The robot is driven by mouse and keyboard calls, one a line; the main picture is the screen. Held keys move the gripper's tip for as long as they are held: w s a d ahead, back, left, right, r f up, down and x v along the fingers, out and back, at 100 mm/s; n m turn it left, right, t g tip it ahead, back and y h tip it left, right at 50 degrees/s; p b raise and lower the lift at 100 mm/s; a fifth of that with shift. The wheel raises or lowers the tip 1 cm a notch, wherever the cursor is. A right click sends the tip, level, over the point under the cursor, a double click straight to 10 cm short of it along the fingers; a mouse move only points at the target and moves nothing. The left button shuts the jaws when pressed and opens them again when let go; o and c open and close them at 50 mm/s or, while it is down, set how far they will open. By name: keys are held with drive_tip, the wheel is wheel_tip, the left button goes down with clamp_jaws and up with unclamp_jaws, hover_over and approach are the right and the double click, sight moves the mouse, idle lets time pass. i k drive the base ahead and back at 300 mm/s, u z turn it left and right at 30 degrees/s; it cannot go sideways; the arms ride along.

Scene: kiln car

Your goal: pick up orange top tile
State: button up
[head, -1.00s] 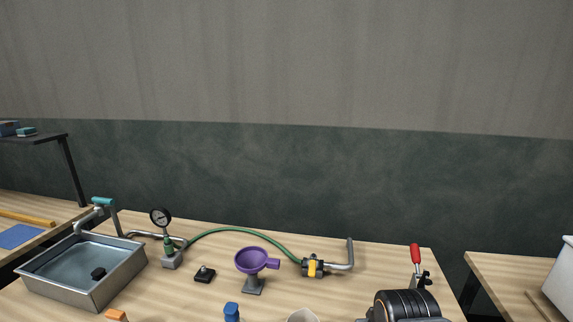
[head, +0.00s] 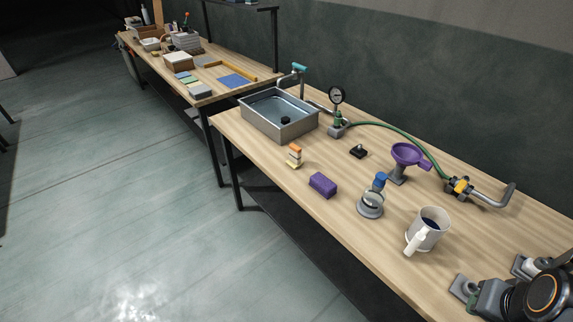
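A small upright stack (head: 294,158) stands on the wooden bench in the head view, just in front of the sink. Its top piece is orange (head: 295,149), with a whitish piece below it and a yellow one at the base. The pieces are small and their exact edges are hard to make out. Nothing touches the stack.
The bench (head: 310,215) also holds a metal sink (head: 252,118), a purple block (head: 323,185), a blue-topped glass vessel (head: 371,204), a purple funnel (head: 407,155), a mug (head: 430,228) and a dark machine (head: 541,295). A second table stands behind left. Open floor (head: 130,200) lies left.

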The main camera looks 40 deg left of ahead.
sight(295, 161)
drive_tip(key=u, duration=1.15)
drive_tip(key=i, duration=0.25)
drive_tip(key=u, duration=0.45)
